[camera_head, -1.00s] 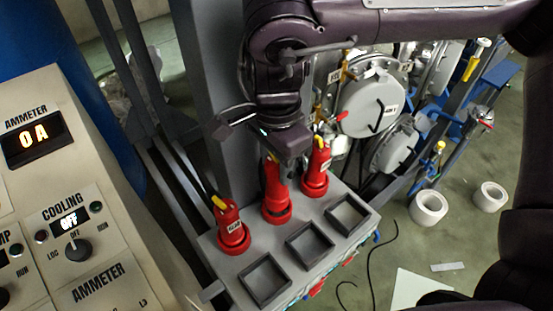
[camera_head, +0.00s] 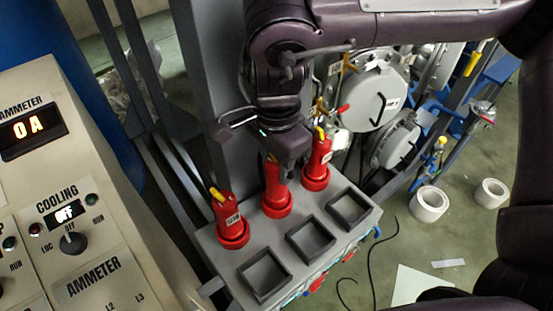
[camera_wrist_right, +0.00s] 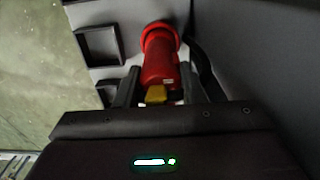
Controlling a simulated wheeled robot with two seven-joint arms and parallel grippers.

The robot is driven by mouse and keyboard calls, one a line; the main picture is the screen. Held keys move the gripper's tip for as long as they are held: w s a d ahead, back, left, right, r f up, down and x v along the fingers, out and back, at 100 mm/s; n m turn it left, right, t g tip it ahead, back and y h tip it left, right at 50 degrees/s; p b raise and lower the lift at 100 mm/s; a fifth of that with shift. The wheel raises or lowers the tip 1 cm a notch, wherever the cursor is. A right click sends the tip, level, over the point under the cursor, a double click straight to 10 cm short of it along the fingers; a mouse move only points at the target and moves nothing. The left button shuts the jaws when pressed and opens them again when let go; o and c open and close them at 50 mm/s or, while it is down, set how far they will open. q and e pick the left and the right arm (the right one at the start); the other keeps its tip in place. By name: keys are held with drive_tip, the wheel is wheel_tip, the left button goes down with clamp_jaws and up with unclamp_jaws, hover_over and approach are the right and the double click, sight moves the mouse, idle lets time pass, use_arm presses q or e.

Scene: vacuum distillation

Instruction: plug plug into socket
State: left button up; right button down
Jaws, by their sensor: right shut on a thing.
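Three red plugs stand in a row along the back of a grey socket box (camera_head: 217,262). The left plug (camera_head: 229,222) and the right plug (camera_head: 317,166) stand free with yellow parts at their tops. My right gripper (camera_head: 275,160) comes down from above onto the middle plug (camera_head: 277,196) and is shut on its top. In the right wrist view the fingers (camera_wrist_right: 165,92) lie on both sides of the red plug (camera_wrist_right: 160,55), with its yellow part between them. The plug's base meets the box; its contact with the socket is hidden. My left gripper is not in view.
Three square dark frames (camera_head: 311,238) line the front of the box. A beige control panel (camera_head: 60,170) stands at left. Round grey vessels (camera_head: 368,92) are behind at right. Two white rolls (camera_head: 429,204) and a black cable (camera_head: 370,262) lie on the floor.

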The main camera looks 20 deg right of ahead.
drive_tip(key=shift+f+b, duration=0.4)
drive_tip(key=shift+f, duration=0.25)
drive_tip(key=c, duration=0.9)
unclamp_jaws()
drive_tip(key=shift+o, duration=0.2)
drive_tip(key=shift+r, duration=0.45)
wheel_tip(320, 180, up, 7)
drive_tip(key=shift+f+b, duration=0.1)
drive_tip(key=shift+b, duration=0.3)
